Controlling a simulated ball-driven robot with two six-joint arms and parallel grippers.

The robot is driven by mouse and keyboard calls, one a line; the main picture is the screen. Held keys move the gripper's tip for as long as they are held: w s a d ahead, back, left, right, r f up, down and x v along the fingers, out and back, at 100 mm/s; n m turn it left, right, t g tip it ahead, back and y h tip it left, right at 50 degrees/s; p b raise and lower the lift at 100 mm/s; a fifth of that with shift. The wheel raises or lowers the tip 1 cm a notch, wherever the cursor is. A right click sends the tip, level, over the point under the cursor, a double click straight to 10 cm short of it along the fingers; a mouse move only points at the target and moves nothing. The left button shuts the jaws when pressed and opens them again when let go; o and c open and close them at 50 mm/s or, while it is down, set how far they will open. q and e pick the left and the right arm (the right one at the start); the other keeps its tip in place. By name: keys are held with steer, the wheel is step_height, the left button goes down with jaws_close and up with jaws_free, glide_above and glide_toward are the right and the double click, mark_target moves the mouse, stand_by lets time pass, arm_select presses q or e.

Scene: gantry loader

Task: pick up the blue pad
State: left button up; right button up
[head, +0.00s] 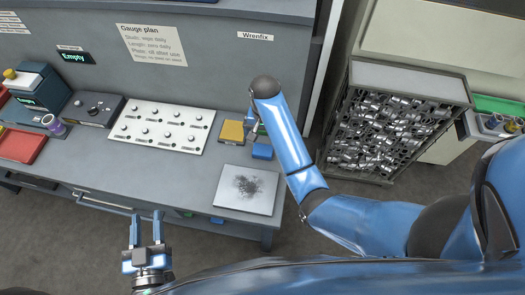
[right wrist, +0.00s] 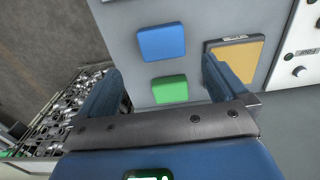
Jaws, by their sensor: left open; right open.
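The blue pad (head: 262,151) lies flat on the grey bench near its right end. In the right wrist view the blue pad (right wrist: 161,42) is whole and clear, ahead of the fingers, with the green pad (right wrist: 170,89) nearer me. My right gripper (right wrist: 161,66) is open and empty, its fingers spread on either side of the green pad. In the head view my right arm mostly hides this gripper, and I cannot make out the green pad. My left gripper (head: 146,217) is open and empty in front of the bench's front edge.
A yellow pad (head: 232,131) lies left of the blue pad. A stained grey plate (head: 231,201) is in front, and a white gauge panel (head: 158,126) is further left. A rack of metal parts (head: 405,82) stands right of the bench.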

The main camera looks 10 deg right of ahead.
mark_target(263, 150)
steer(key=shift+f+p, duration=0.35)
steer(key=shift+f, duration=0.3)
step_height(263, 150, down, 2)
steer(key=shift+w, duration=0.15)
steer(key=shift+a+f+p, duration=0.1)
steer(key=shift+f+p, duration=0.35)
steer(key=shift+f, duration=0.1)
steer(key=f, duration=0.3)
steer(key=shift+s+a+p, duration=0.1)
steer(key=shift+s+p, duration=0.25)
steer(key=shift+p, duration=0.05)
steer(key=shift+w+f, duration=0.1)
steer(key=shift+f, duration=0.45)
arm_select(q)
steer(key=shift+w+r, duration=0.15)
steer(key=shift+r, duration=0.65)
arm_select(e)
steer(key=shift+c, duration=0.5)
